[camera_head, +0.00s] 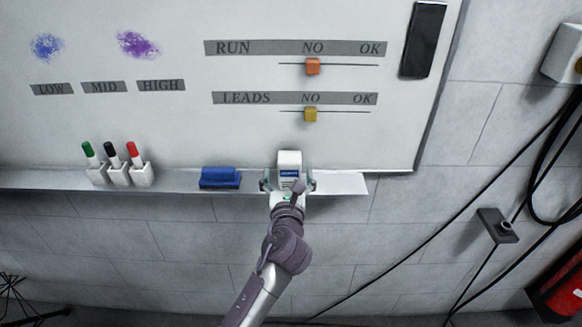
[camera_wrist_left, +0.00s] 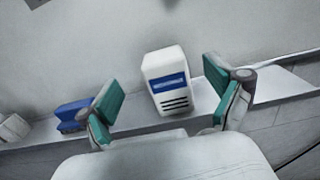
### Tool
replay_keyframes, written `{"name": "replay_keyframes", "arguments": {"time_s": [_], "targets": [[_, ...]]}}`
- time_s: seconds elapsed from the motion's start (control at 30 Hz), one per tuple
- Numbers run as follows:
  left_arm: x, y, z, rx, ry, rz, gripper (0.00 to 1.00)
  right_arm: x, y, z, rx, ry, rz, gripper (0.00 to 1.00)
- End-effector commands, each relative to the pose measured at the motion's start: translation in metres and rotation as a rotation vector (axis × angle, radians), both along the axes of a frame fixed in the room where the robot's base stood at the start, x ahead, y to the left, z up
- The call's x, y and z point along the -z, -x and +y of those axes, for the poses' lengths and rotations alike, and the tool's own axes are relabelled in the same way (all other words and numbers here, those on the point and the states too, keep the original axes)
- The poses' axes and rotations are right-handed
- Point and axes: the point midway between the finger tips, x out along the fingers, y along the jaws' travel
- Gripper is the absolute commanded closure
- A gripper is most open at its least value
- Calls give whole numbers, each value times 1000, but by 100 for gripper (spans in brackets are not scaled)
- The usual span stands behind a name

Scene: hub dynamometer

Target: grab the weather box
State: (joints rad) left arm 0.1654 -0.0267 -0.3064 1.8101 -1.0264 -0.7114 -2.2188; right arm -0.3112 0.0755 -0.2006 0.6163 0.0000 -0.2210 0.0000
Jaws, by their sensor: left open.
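The weather box (camera_head: 289,160) is a small white box with a blue label, standing on the ledge under the whiteboard. In the left wrist view the weather box (camera_wrist_left: 168,80) shows its blue label and dark slots below it, between the two teal fingers and beyond them. My left gripper (camera_head: 288,183) is open in front of the box, with a finger to each side. In the left wrist view my left gripper (camera_wrist_left: 165,102) shows a gap on both sides of the box. The gripper hides the lower part of the box in the head view. My right gripper is not in view.
A blue eraser (camera_head: 220,178) lies on the ledge (camera_head: 182,181) left of the box. Green, black and red markers stand in white holders (camera_head: 118,174) farther left. White paper (camera_head: 342,184) lies right of the gripper. The whiteboard (camera_head: 200,120) rises behind. Cables hang on the right wall.

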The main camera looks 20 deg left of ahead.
Motion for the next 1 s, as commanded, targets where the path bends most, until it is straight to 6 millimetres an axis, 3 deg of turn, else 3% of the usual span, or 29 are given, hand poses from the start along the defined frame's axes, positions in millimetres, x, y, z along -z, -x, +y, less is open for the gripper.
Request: {"name": "replay_keyframes", "arguments": {"time_s": [0.33,0.6,0.87,1.0], "targets": [[2,-32,9,1,2,1,8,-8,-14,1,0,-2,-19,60],[7,-66,19,1,2,1,8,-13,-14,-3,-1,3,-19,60],[8,-69,20,2,3,0,8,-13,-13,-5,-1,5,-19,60],[8,-69,20,2,3,0,28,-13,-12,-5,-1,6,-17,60]]}}
